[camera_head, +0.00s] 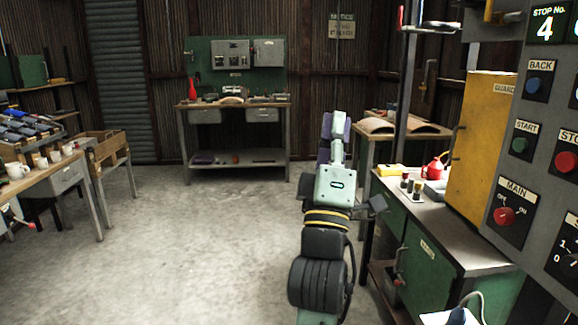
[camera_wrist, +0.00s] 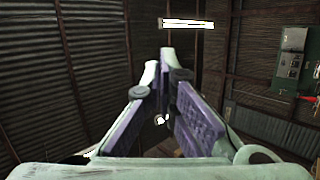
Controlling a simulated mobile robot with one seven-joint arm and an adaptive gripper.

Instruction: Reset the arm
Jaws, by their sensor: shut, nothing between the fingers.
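My arm rises in the lower middle of the head view, with my gripper (camera_head: 337,120) at its far end, pointing away from the camera into the room. The fingers are pale green with purple inner pads. In the wrist view my gripper (camera_wrist: 167,62) has its fingers converging toward the tips, shut and holding nothing. It is in the air, apart from the benches. The wrist view looks toward dark corrugated walls and a lit ceiling lamp (camera_wrist: 188,24).
A grey-topped green cabinet (camera_head: 445,222), yellow guard box (camera_head: 480,150) and control panel (camera_head: 530,140) stand close on the right. A workbench (camera_head: 232,107) is at the back; a mug table (camera_head: 60,185) is at left. The concrete floor (camera_head: 190,240) between is clear.

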